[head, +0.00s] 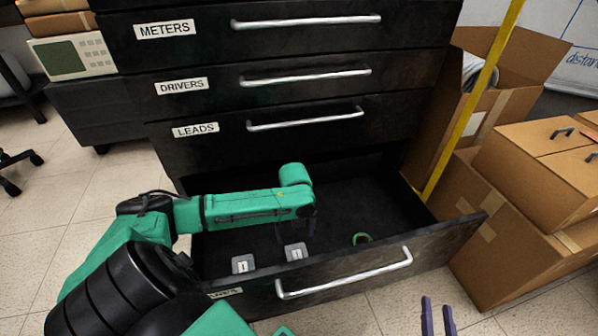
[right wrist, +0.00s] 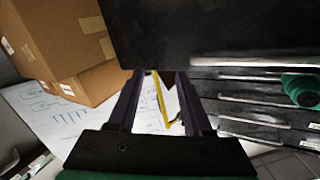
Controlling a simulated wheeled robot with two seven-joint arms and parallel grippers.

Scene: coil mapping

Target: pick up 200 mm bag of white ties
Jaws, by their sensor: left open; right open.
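Two small grey packs with white labels lie in the open bottom drawer (head: 440,241): one pack (head: 243,264) at the left and another pack (head: 296,251) right of it. The label print is too small to read, so I cannot tell which is the 200 mm bag of white ties. My left gripper (head: 309,230) is open, pointing down into the drawer just above and beside the right pack. Its fingertips are dark and partly lost against the drawer. My right gripper (head: 437,318) is open and empty outside the drawer, at the front right; it also shows in the right wrist view (right wrist: 160,112).
The drawer front has a long metal handle (head: 345,275). Shut drawers labelled METERS, DRIVERS and LEADS are above. Cardboard boxes (head: 545,185) and a yellow pole (head: 480,90) stand close on the right.

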